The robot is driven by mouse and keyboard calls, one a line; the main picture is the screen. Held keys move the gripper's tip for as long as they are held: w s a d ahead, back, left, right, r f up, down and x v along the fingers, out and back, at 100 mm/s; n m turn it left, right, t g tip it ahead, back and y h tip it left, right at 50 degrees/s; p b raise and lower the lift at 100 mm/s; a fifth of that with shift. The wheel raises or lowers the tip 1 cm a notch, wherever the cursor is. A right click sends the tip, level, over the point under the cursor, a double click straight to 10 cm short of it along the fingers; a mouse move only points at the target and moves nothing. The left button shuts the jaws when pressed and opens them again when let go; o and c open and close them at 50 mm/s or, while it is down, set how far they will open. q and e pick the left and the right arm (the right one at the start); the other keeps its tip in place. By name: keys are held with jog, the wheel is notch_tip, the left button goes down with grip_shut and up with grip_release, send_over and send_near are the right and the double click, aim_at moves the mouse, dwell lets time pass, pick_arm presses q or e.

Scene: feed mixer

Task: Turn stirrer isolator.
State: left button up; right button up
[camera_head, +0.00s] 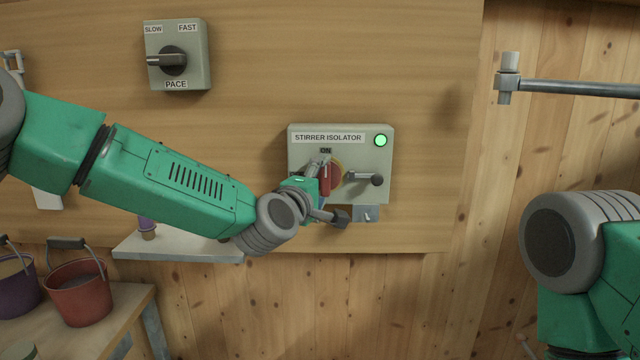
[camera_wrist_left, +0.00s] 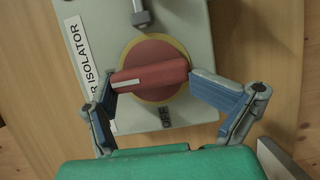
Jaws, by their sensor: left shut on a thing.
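The stirrer isolator (camera_head: 380,155) is a pale grey box on the wooden panel, with a lit green lamp (camera_head: 380,141) at its upper right. Its red rotary handle (camera_wrist_left: 150,76) sits on a yellow ring. In the head view the handle (camera_head: 335,178) is partly hidden by my gripper and stands roughly upright below the ON label. Its white mark lies at the end towards the name label; OFF (camera_wrist_left: 167,118) is to the side. My left gripper (camera_wrist_left: 152,82) is shut on the handle, a finger at each end. My right gripper is out of view.
A dark-knobbed lever (camera_head: 366,179) sticks out on the isolator's right, close to my gripper. A pace switch (camera_head: 178,58) is at the upper left. A shelf (camera_head: 180,250) is below my left arm. Buckets (camera_head: 78,290) stand at the lower left. A metal bar (camera_head: 570,88) is at the upper right.

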pick_arm(q)
jog(key=shift+w+a+r, duration=0.1)
jog(key=shift+w+r, duration=0.05)
jog(key=shift+r, duration=0.3)
jog(key=shift+w+a+r, duration=0.1)
jog(key=shift+r, duration=0.35)
jog(key=o, duration=0.8)
jog(key=shift+s, duration=0.1)
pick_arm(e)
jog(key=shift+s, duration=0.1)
pick_arm(q)
jog(key=v, duration=0.4)
jog(key=f+v, duration=0.1)
jog(key=v, duration=0.1)
jog(key=shift+s+d, duration=0.3)
jog(key=shift+d, duration=0.05)
send_near(322, 181)
jog(key=shift+s+a+f, duration=0.45)
jog(key=shift+a, duration=0.05)
jog(key=shift+d, duration=0.1)
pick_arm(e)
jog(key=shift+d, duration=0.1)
